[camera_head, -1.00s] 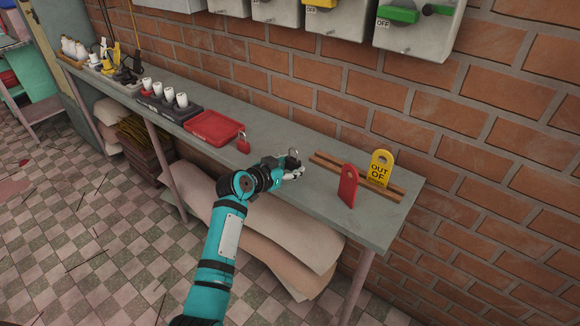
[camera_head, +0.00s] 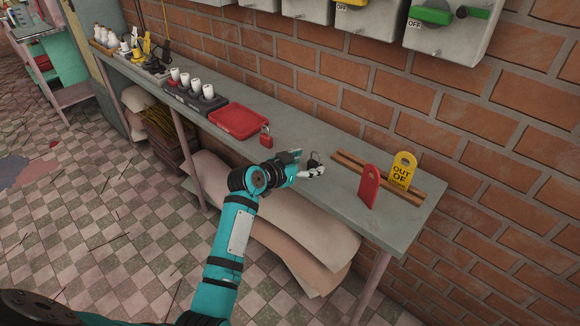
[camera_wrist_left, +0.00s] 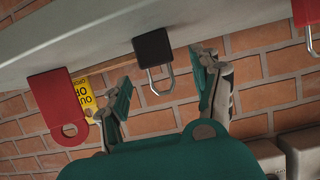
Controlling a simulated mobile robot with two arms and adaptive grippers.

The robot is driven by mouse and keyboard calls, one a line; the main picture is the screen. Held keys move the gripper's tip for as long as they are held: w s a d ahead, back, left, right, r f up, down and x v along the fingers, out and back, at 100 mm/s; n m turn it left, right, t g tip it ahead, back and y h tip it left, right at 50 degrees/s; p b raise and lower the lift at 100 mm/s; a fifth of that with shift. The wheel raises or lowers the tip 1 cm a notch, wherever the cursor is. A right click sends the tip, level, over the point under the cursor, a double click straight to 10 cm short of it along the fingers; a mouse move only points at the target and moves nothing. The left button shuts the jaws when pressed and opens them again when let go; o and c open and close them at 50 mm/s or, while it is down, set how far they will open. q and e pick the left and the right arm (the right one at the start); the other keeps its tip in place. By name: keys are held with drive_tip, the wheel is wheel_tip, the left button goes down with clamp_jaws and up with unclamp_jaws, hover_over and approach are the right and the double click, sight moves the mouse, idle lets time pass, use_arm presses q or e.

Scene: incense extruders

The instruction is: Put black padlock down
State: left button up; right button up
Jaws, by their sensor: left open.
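The black padlock (camera_head: 315,158) is on the grey shelf (camera_head: 330,213), left of the wooden rack. In the left wrist view, which is upside down, the black padlock (camera_wrist_left: 152,46) has its body against the shelf (camera_wrist_left: 105,50) and its silver shackle points away from it. My left gripper (camera_head: 307,166) is at the padlock. In the wrist view my left gripper (camera_wrist_left: 165,78) is open, with a finger on each side of the padlock and visible gaps between. My right gripper is not in view.
A red tag (camera_head: 369,187) and a yellow "OUT OF" tag (camera_head: 402,172) stand at the wooden rack (camera_head: 432,203). A red padlock (camera_head: 266,138) and a red tray (camera_head: 238,120) are to the left. Switch boxes (camera_head: 447,35) hang on the brick wall behind.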

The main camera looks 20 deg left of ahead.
use_arm(q)
drive_tip(key=v, duration=0.9)
drive_tip(key=s+f+n+g+y, duration=0.1)
drive_tip(key=s+f+g, duration=0.1)
drive_tip(key=f, duration=1)
drive_tip(key=s+f+n+g+y, duration=0.1)
drive_tip(key=s+f+g, duration=0.15)
drive_tip(key=f, duration=0.95)
drive_tip(key=s+f+n+g+y, duration=0.1)
drive_tip(key=s+f, duration=0.4)
drive_tip(key=f, duration=0.2)
drive_tip(key=s+f+g, duration=0.1)
drive_tip(key=s+f, duration=0.4)
drive_tip(key=f, duration=0.2)
drive_tip(key=s+f+g, duration=0.1)
drive_tip(key=s+f, duration=0.5)
drive_tip(key=s, duration=0.6)
drive_tip(key=s+f+m+g+y, duration=0.1)
drive_tip(key=s+f, duration=0.5)
drive_tip(key=s, duration=0.6)
drive_tip(key=s+f+g, duration=0.3)
drive_tip(key=s+f, duration=0.3)
drive_tip(key=s, duration=0.6)
drive_tip(key=shift+d+f+y, duration=0.2)
drive_tip(key=shift+f+y, duration=0.1)
drive_tip(key=shift+f, duration=0.1)
drive_tip(key=shift+r+p, duration=2.05)
drive_tip(key=shift+p, duration=0.05)
